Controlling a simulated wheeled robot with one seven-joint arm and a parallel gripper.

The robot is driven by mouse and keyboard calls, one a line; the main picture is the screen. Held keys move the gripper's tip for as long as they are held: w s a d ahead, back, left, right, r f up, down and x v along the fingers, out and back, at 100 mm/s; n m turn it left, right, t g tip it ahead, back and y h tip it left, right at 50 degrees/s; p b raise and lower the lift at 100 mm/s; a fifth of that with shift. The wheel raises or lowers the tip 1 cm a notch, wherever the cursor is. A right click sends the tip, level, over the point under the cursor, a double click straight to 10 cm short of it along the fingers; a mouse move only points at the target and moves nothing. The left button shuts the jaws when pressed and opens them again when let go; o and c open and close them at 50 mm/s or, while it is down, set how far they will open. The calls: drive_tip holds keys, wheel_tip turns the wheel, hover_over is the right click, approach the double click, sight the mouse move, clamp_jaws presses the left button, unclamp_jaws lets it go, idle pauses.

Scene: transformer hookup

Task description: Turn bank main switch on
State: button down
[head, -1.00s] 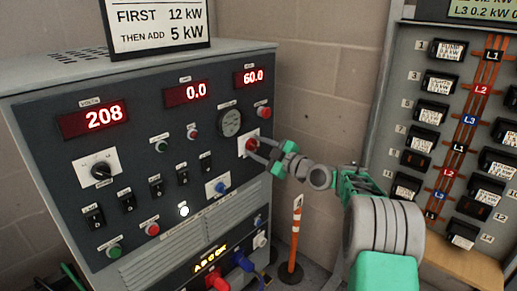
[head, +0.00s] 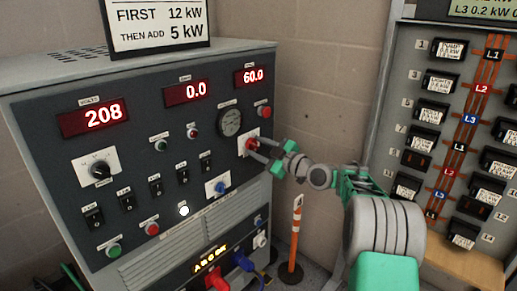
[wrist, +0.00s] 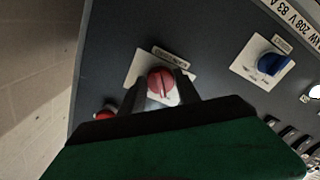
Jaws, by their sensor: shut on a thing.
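The main switch is a red rotary knob (head: 250,143) on a pale square plate, at the right side of the grey load bank panel (head: 140,205). In the wrist view the red knob (wrist: 161,83) sits between the two dark fingertips, with its ridge running nearly up and down the picture. My gripper (head: 257,147) comes from the right and is shut on this knob. The label above the knob is too small to read. The displays read 208, 0.0 and 60.0.
A blue knob (head: 219,187) on a white plate is below left of the red one. A red button (head: 264,112) is just above it. A breaker panel (head: 455,130) stands at right. An orange-and-white post (head: 295,235) stands below my arm.

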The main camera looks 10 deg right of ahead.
drive_tip(key=m, duration=0.7)
drive_tip(key=shift+a+r+m+p, duration=0.1)
drive_tip(key=shift+r+m+p, duration=0.05)
drive_tip(key=shift+m+p, duration=0.2)
drive_tip(key=m+p, duration=0.2)
drive_tip(key=m, duration=0.3)
drive_tip(key=shift+s+r+m, duration=0.1)
drive_tip(key=shift+m, duration=0.15)
drive_tip(key=shift+a+m+p, duration=0.1)
drive_tip(key=shift+m+p, duration=1.1)
drive_tip(key=shift+m, duration=0.5)
drive_tip(key=c, duration=0.9)
unclamp_jaws()
drive_tip(key=shift+f, duration=0.2)
